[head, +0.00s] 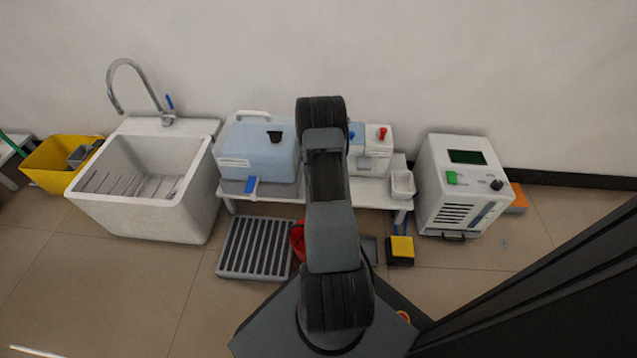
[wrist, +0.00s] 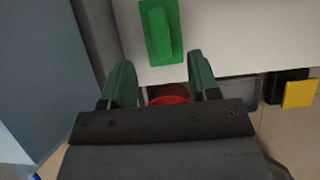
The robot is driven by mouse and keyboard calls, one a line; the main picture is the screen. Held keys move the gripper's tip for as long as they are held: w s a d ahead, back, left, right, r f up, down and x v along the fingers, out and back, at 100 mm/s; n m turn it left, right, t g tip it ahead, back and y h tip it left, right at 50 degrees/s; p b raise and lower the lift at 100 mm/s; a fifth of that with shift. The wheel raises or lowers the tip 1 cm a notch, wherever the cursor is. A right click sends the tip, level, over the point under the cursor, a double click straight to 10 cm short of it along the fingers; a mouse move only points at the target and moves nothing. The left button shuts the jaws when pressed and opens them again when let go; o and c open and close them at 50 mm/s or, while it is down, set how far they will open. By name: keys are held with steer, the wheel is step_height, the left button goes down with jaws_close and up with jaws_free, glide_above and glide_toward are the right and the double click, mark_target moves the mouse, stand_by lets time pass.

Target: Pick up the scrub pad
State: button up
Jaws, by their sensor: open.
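A green block with a raised grip, which looks like the scrub pad (wrist: 161,30), lies on the white bench top (wrist: 222,35) at the top of the wrist view. My gripper (wrist: 160,82) is open and empty, its two green fingers spread on either side below the pad in the picture. The pad is apart from the fingers and just ahead of them. In the head view I cannot make out this pad or my fingers; my arm covers the middle of the bench.
A light-blue tank (head: 258,152) stands on the bench left of my arm; a white device (head: 375,163) stands right. A red container (head: 298,240), a slatted grate (head: 255,248) and a yellow-black block (head: 400,250) are on the floor. A white cabinet (head: 462,180) stands farther right.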

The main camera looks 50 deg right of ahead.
steer(key=shift+p+x, duration=0.7)
steer(key=shift+x, duration=3.4)
jaws_close()
steer(key=shift+r, duration=0.1)
step_height(320, 180, up, 18)
steer(key=p, duration=1.3)
